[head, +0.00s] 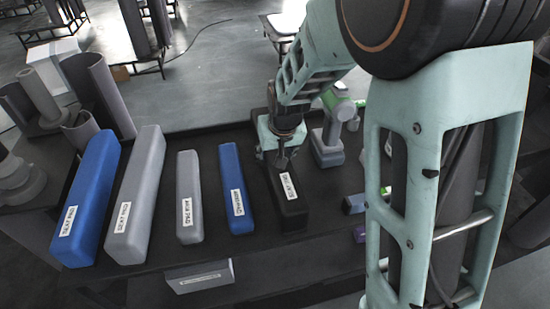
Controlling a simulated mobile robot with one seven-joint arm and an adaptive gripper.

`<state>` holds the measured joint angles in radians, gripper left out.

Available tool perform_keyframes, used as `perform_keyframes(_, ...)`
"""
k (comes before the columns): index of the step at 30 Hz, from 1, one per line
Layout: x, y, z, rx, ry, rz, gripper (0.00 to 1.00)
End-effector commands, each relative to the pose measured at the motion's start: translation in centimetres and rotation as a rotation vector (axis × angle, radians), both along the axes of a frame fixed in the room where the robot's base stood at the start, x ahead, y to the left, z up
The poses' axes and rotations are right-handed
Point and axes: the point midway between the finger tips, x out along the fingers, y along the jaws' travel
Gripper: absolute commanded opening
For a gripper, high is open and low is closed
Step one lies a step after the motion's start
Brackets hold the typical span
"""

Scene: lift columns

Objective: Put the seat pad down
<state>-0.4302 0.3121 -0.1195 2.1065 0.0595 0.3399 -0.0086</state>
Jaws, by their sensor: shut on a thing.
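My gripper (283,160) points down at the dark tabletop and is shut on the far part of a long black pad, the seat pad (292,212). The pad lies lengthwise away from me, with a white label on its near upper side. The label is too small to read surely. The pad looks level and close to the tabletop (328,232); I cannot tell whether it touches it. The gripper hides the pad's far end, and the fingertips are hard to make out.
To the left lie a large blue pad (88,195), a large grey pad (137,190), a smaller grey pad (189,190) and a slim blue pad (235,190). A grey-green tool (328,145) stands close right of my gripper.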

Motion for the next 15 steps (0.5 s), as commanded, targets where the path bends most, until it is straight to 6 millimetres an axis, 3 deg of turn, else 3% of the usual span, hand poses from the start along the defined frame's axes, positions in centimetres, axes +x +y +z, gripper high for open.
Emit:
perform_keyframes(11,0.08,0.06,-0.34,0.002,-0.004,0.000,0.18)
perform_keyframes(12,-0.02,0.04,-0.48,0.000,-0.001,0.000,0.48)
perform_keyframes(15,-0.02,0.04,-0.37,0.000,-0.001,0.000,0.59)
